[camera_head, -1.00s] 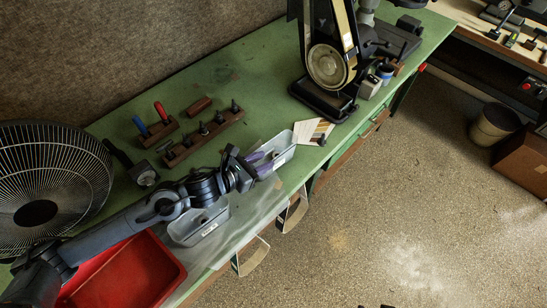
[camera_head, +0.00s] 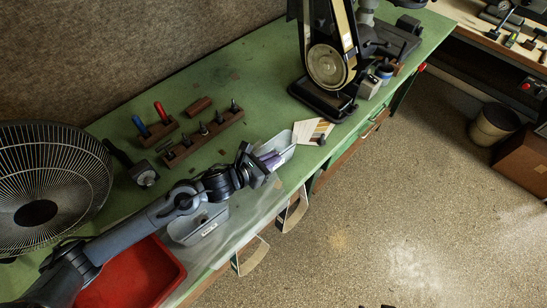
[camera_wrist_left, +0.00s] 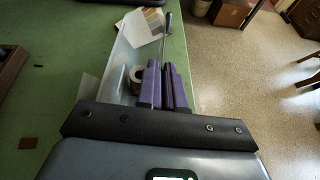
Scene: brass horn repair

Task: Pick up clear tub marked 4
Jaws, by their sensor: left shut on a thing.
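A clear tub (camera_head: 282,145) stands near the front edge of the green bench, partly hidden behind my left gripper. My left gripper (camera_head: 271,161) has purple fingers and is shut on this tub's wall. In the left wrist view the fingers (camera_wrist_left: 165,88) close around the near wall of the clear tub (camera_wrist_left: 122,60), which has a small roll-like item inside. A second clear tub (camera_head: 198,226) with a white label sits nearer, partly under my left arm. I cannot read a number on either tub. My right gripper is out of view.
A red bin (camera_head: 135,275) and a fan (camera_head: 45,190) are at the left. Wooden tool blocks (camera_head: 205,138) stand behind the arm. A fanned sample card (camera_head: 313,131) lies beside the held tub, with a belt machine (camera_head: 328,66) beyond.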

